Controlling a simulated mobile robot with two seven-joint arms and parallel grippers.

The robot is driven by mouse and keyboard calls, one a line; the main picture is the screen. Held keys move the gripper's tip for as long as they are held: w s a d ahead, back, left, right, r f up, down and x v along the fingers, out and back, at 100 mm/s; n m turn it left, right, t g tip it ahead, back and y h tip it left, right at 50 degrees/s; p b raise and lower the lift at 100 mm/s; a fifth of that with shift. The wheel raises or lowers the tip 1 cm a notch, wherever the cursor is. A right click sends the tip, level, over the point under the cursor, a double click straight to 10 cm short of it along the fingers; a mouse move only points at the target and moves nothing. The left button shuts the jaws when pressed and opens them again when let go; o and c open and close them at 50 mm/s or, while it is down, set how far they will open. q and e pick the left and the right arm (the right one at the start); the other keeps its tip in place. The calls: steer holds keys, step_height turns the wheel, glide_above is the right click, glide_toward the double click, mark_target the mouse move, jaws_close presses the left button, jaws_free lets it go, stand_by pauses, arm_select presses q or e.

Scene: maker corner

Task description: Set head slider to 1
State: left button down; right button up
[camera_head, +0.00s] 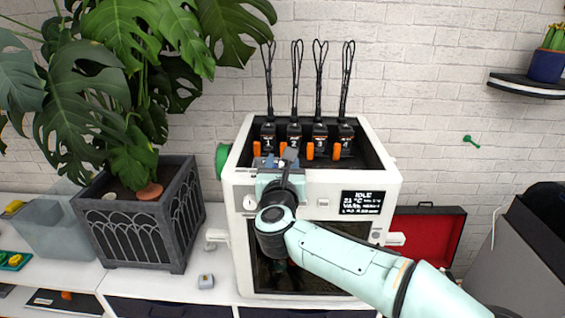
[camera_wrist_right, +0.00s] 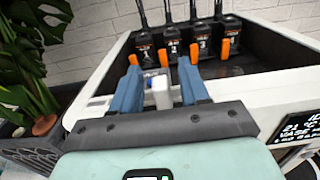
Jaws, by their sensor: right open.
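The white machine (camera_head: 382,185) has a row of black heads numbered 1 to 4, each with an orange lever. Head 1 (camera_head: 268,140) is leftmost and also shows in the right wrist view (camera_wrist_right: 143,50). My right gripper (camera_head: 274,162) is at the machine's front top edge, before heads 1 and 2. In the wrist view its blue fingers (camera_wrist_right: 160,75) are apart. A small pale block (camera_wrist_right: 160,94), apparently the head slider, shows between them; I cannot tell whether they touch it. The slider's setting cannot be read. My left gripper is not in view.
A display (camera_head: 362,203) reading IDLE is on the machine's front right. A large potted plant (camera_head: 143,225) stands close on the left, its leaves hanging near the machine. A red open case (camera_head: 430,240) lies behind on the right. A green spool (camera_head: 223,158) sticks out at the left side.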

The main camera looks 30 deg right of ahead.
mark_target(254, 177)
jaws_close()
steer(key=w+a, duration=0.2)
steer(key=a, duration=0.1)
steer(key=w+a, duration=0.1)
steer(key=a, duration=0.1)
steer(key=shift+w+a+b, duration=0.15)
steer(key=shift+a+b, duration=0.1)
steer(key=shift+b, duration=0.15)
steer(key=shift+r, duration=0.1)
steer(key=shift+c, duration=0.3)
jaws_free()
steer(key=shift+o, duration=0.3)
steer(key=shift+a, duration=0.1)
